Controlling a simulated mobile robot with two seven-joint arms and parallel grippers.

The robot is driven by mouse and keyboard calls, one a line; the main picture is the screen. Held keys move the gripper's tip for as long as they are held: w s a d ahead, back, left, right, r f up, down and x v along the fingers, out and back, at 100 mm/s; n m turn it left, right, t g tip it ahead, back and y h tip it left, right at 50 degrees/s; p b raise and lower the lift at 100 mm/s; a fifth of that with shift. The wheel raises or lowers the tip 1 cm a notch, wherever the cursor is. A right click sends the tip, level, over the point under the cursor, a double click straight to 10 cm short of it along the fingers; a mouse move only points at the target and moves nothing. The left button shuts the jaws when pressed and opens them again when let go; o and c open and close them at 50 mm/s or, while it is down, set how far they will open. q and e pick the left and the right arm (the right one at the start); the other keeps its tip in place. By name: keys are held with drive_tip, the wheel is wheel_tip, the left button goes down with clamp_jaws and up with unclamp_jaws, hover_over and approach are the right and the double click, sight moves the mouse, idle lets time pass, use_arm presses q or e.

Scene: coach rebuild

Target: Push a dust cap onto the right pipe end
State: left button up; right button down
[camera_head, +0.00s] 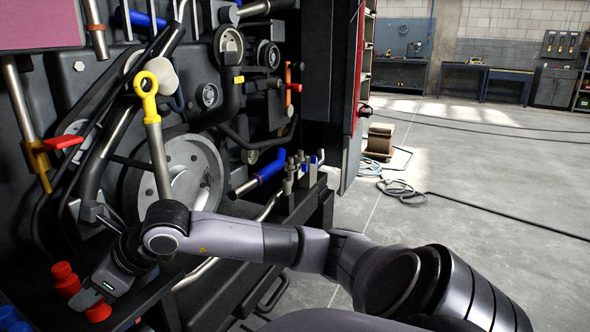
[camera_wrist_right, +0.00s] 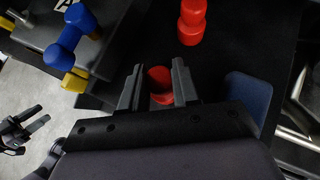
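Two red dust caps stand on the dark ledge at the lower left of the head view, a farther one (camera_head: 65,280) and a nearer one (camera_head: 98,312). My right gripper (camera_head: 92,297) is low over the nearer cap and partly hides it. In the right wrist view, the fingers of my right gripper (camera_wrist_right: 157,84) stand apart on either side of the nearer red cap (camera_wrist_right: 160,78). A gap shows on its left; contact on its right cannot be told. The farther red cap (camera_wrist_right: 191,22) stands clear of the fingers. I cannot tell which pipe end is the right one.
Blue caps (camera_head: 10,319) lie at the head view's lower left corner; a blue piece (camera_wrist_right: 70,35) and yellow pieces (camera_wrist_right: 76,80) show in the wrist view. A dark pronged shape (camera_wrist_right: 22,130), possibly my left gripper, is at its left. Engine pipes crowd the left; open floor (camera_head: 470,200) lies right.

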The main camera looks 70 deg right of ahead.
drive_tip(key=shift+r+p, duration=0.95)
drive_tip(key=shift+r, duration=0.55)
drive_tip(key=shift+r+p, duration=0.85)
drive_tip(key=shift+r, duration=0.65)
